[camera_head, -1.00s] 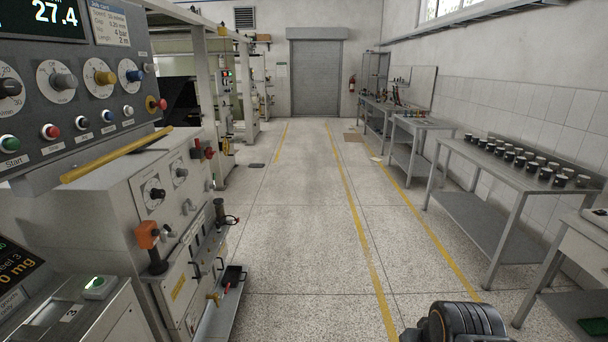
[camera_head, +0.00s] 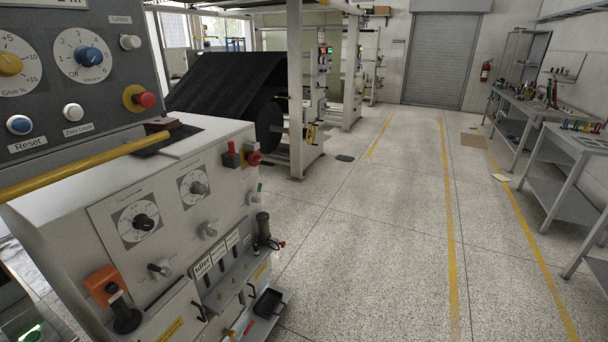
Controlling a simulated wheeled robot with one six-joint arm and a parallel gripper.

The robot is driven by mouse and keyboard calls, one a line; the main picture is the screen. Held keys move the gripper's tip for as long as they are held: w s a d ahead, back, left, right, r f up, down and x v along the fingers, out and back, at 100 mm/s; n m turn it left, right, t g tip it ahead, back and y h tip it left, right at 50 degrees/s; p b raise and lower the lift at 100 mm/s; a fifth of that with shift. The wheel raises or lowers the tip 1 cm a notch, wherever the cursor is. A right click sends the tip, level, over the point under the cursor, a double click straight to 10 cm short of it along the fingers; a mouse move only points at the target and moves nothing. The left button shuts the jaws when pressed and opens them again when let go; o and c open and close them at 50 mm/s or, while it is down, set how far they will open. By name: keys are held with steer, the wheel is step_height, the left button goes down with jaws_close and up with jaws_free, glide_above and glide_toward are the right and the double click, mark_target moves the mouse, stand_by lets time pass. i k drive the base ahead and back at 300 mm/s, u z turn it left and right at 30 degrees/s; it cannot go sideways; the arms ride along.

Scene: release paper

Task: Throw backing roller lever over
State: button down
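The grey-white machine cabinet (camera_head: 185,185) fills the left and middle of the view. A red-handled control (camera_head: 232,156) stands on the right top edge. I cannot tell which of these is the backing roller lever. My gripper is not in view.
A yellow rail (camera_head: 85,165) runs across the cabinet below the dark control panel (camera_head: 75,75). A small black tray (camera_head: 268,302) juts out at its lower right. Clear floor (camera_head: 385,220) with yellow lines lies to the right, with workbenches (camera_head: 565,150) along the far right wall.

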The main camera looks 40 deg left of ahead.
mark_target(256, 200)
steer(key=u, duration=0.25)
steer(key=i, duration=1.75)
steer(key=u, duration=1.65)
steer(key=i, duration=1.05)
steer(key=u, duration=1.3)
steer(key=i, duration=0.2)
steer(key=z, duration=0.05)
